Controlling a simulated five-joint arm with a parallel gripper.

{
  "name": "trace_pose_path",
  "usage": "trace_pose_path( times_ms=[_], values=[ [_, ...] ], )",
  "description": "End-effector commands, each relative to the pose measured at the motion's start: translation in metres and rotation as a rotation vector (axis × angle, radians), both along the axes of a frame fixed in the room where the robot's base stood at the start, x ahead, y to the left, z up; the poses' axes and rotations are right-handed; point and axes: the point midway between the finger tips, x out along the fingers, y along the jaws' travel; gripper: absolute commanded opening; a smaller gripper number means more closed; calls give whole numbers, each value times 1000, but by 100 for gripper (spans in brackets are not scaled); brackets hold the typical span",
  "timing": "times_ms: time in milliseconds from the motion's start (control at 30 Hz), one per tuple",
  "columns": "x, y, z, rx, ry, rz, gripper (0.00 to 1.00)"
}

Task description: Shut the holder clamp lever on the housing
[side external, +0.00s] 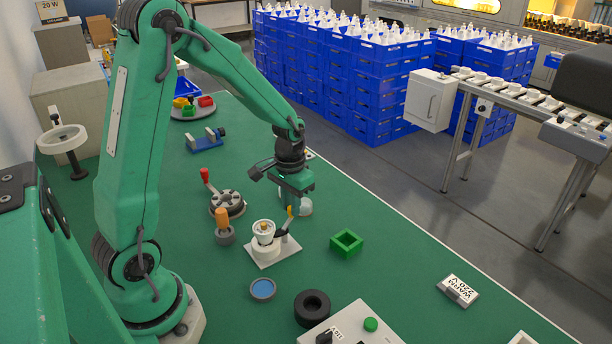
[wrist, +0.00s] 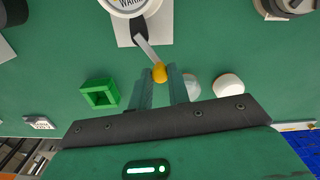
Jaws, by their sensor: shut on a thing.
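The holder (side external: 266,246) is a white cup-like housing on a pale square plate, with a white piece in its top. Its clamp lever (side external: 283,236) rises steeply from the right side of the housing and ends in a yellow knob (side external: 290,210). In the wrist view the housing (wrist: 127,6) is cut off by the top edge, and the lever (wrist: 147,47) points from it toward my gripper. My gripper (wrist: 160,78) is shut on the yellow knob, which shows between its fingertips. In the side view the fingers partly hide behind the lever area.
A white bulb (side external: 305,207) lies just beyond my gripper. A green square frame (side external: 347,232) is to the right. A grey round fixture with a red handle (side external: 205,175) and an orange peg (side external: 222,217) stand left.

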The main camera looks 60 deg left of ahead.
Motion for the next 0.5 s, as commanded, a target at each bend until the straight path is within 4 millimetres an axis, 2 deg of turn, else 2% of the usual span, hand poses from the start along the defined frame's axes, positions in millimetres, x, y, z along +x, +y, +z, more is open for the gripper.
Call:
trace_pose_path(
  times_ms=[500],
  values=[
    [2,-3,1,0,-2,-65,0]
  ],
)
